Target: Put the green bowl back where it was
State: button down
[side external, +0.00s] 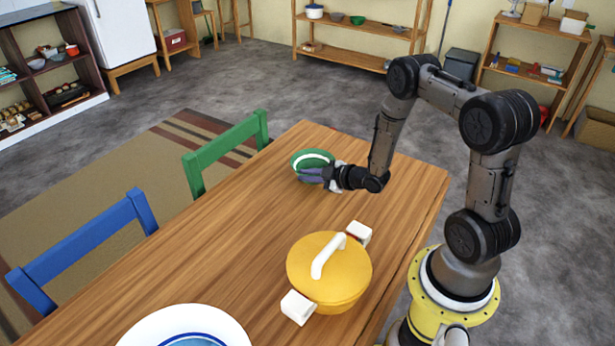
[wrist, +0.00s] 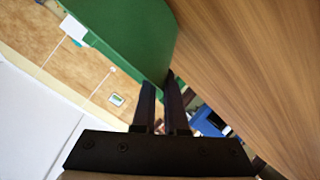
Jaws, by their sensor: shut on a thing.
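The green bowl (side external: 309,158) has a white band near its rim and is at the far end of the wooden table (side external: 215,225). My gripper (side external: 315,174) is at the bowl's near right side, with its fingers on the bowl's wall. In the wrist view the bowl (wrist: 125,30) fills the upper left, and the fingers of my gripper (wrist: 162,95) are shut on its edge. The bowl looks tilted in the side view. I cannot tell whether it touches the table or hangs just above it.
A yellow pot (side external: 315,280) with white handles stands on the table nearer the camera. A white plate with blue rings (side external: 150,330) lies at the near edge. Green (side external: 225,150) and blue (side external: 85,245) chairs stand along the left side. The table's middle is clear.

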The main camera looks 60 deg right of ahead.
jog(key=shift+f, duration=0.2)
jog(key=shift+f, duration=0.1)
jog(key=c, duration=0.9)
grip_release()
jog(key=shift+c, duration=0.2)
